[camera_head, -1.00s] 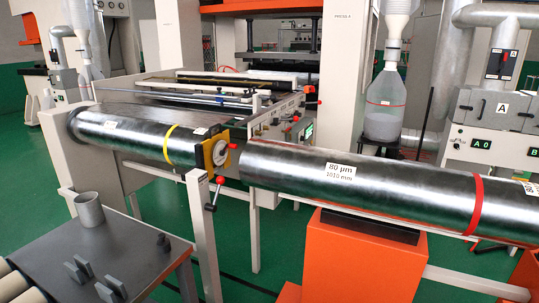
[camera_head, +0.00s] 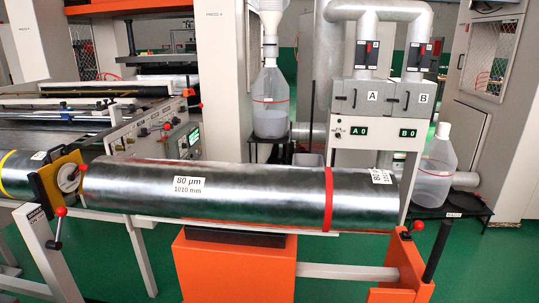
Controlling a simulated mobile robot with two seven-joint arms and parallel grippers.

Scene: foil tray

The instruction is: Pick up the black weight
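I see no black weight that I can make out in the head view now. Neither of my grippers is in view. A large foil roll (camera_head: 255,195) labelled 80 µm, 1010 mm, with a red band near its right end, lies across the middle. It is above an orange lift cart (camera_head: 236,270) with a dark top pad.
A second roll (camera_head: 14,175) with a yellow band lies at the left. Cabinets A (camera_head: 357,98) and B (camera_head: 410,98) stand behind, with clear bottles (camera_head: 270,100) beside them. An orange post (camera_head: 403,275) with a black handle stands front right. Green floor (camera_head: 490,265) shows at right.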

